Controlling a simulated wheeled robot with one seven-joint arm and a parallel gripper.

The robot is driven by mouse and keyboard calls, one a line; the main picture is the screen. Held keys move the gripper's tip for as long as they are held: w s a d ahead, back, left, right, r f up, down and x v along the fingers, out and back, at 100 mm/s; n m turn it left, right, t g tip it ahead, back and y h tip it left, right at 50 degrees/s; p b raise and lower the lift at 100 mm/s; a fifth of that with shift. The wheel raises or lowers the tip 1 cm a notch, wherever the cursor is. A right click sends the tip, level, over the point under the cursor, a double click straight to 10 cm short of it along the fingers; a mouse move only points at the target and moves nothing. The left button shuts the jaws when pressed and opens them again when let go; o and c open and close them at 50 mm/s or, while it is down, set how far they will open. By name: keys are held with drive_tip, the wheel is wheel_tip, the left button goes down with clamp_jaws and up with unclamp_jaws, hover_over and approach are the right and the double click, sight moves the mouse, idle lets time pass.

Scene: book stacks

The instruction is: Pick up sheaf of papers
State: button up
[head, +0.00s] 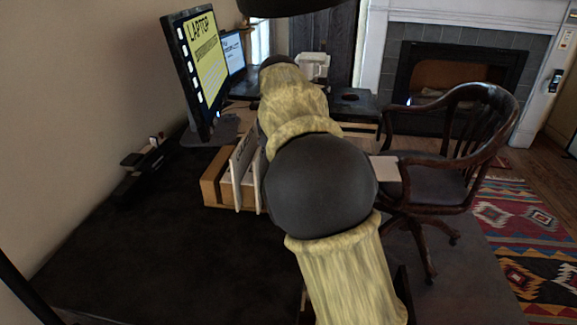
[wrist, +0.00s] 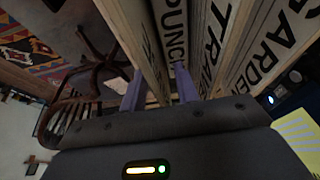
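In the wrist view, my gripper (wrist: 160,88) shows two purple fingers set apart. In the head view, upright pale sheets (head: 240,172) stand in a wooden holder (head: 212,188) on the dark desk, left of my arm. My arm hides part of them and the gripper itself. I cannot tell which one is the sheaf of papers.
A monitor with a yellow screen (head: 206,62) stands behind the holder. A wooden armchair (head: 440,185) is at the right. A small dark object (head: 145,160) is by the wall. The desk's front left (head: 170,265) is clear.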

drive_tip(key=shift+f, duration=0.25)
idle(0.3)
clamp_jaws()
